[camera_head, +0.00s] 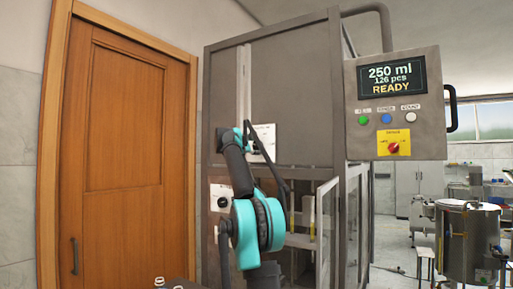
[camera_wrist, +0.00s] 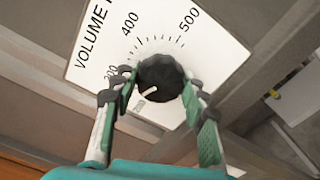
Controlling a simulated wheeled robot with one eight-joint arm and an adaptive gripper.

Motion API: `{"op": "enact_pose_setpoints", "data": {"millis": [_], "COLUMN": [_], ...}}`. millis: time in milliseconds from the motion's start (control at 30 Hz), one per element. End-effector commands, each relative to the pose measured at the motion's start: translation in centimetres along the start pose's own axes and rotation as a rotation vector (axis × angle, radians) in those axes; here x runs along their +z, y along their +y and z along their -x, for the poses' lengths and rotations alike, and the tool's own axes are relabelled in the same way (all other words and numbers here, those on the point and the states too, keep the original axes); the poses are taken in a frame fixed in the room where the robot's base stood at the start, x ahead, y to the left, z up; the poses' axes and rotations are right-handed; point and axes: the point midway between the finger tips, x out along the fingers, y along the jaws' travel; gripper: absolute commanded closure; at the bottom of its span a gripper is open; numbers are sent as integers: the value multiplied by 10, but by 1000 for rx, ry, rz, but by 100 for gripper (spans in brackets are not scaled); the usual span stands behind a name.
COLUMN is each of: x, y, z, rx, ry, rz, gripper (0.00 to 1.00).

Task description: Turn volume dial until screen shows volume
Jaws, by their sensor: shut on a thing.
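The black volume dial (camera_wrist: 160,77) sits on a white scale plate (camera_wrist: 222,58) marked 400 and 500, with a volume label partly out of view. Its white pointer line points to the lower left, by a small mark that is hard to read. The fingers of my gripper (camera_wrist: 156,97) are shut on the dial, one on each side. In the head view the white plate (camera_head: 266,135) shows behind my arm's end, and the dial is hidden. The screen (camera_head: 391,77) reads 250 ml, 126 pcs and READY.
The control panel (camera_head: 433,112) has green, blue and white buttons and a red switch (camera_head: 393,148) on yellow. A lower white plate (camera_head: 216,190) is on the machine's face. A glass door (camera_head: 327,225) stands open right of my arm. A wooden door (camera_head: 125,150) is at left.

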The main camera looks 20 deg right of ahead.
Motion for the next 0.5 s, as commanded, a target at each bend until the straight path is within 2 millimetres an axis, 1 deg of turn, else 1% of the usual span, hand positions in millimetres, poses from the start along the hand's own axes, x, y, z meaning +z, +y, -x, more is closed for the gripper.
{"op": "enact_pose_setpoints", "data": {"millis": [367, 400, 500], "x": [-1, -1, -1], "y": [-1, -1, -1], "z": [0, 0, 0], "rx": [-2, -2, -2], "ry": [1, 1, 1], "rz": [2, 2, 2], "gripper": [86, 54, 42]}}
